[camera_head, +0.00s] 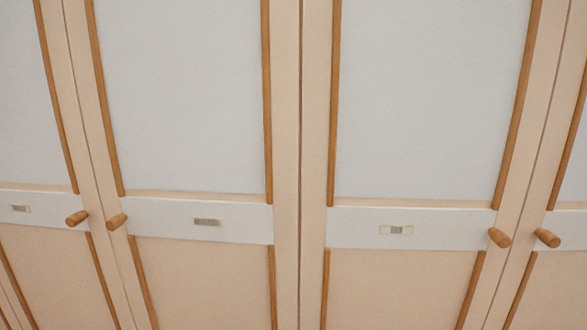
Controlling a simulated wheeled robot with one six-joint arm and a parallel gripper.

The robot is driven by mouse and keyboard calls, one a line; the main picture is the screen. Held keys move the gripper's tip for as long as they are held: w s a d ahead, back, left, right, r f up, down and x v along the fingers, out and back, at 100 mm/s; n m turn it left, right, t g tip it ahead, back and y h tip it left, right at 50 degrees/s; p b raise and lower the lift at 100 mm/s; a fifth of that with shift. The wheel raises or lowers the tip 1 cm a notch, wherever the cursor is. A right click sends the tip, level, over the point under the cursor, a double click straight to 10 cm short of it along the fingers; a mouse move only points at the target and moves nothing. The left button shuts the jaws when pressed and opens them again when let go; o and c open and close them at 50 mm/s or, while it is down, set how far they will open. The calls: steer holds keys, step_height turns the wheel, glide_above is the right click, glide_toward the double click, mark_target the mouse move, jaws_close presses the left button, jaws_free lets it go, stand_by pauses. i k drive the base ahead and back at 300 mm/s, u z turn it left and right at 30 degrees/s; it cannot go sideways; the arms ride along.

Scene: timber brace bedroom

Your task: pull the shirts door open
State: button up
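Several tall wardrobe doors stand side by side and all look closed. The middle-left door (180,90) has a small grey label (207,222) on its white band and a wooden knob (116,221) at its left edge. The middle-right door (430,90) has a pale label with a grey centre (396,229) and a wooden knob (500,237) at its right edge. The labels are too small to read, so I cannot tell which door is the shirts door. My gripper is not in view.
A far-left door (20,100) shows in part, with its label (19,208) and knob (76,217) at its right edge. A far-right door (573,200) has a knob (547,237) at its left edge. Neighbouring knobs sit close together. No floor shows.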

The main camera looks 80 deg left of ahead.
mark_target(60, 269)
steer(key=u, duration=3.75)
steer(key=k, duration=0.5)
steer(key=u, duration=1.35)
steer(key=i, duration=0.95)
steer(key=z, duration=2.55)
